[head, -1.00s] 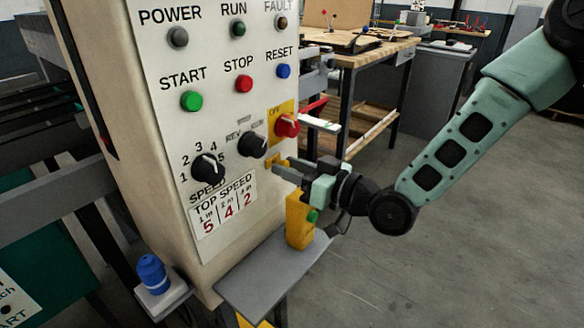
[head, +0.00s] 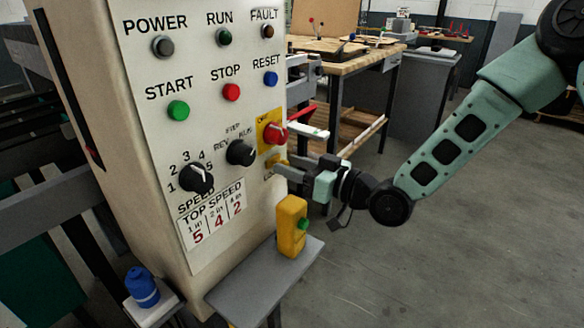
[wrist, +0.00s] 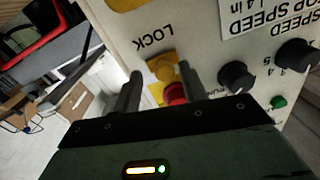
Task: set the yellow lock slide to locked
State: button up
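The yellow lock slide (head: 278,161) sits low on the right edge of the control panel, below the red rotary handle (head: 274,132) on its yellow plate. The slide also shows in the wrist view (wrist: 161,68), beside the printed word LOCK. My gripper (head: 284,166) is at the slide in the head view, its fingers pointing at the panel and partly covering the slide's surroundings. In the wrist view the two fingers (wrist: 160,80) stand apart, with the slide seen in the gap between them. I cannot tell whether either finger touches it.
A black selector knob (head: 241,152) is left of the slide. A yellow box with a green button (head: 291,226) stands on a grey shelf (head: 262,280) below my gripper. A wooden workbench (head: 345,62) is behind. Open floor lies to the right.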

jog(key=shift+s, duration=0.1)
jog(key=p+v, duration=0.7)
jog(key=v, duration=1)
jog(key=shift+d, duration=0.15)
dwell(0.3)
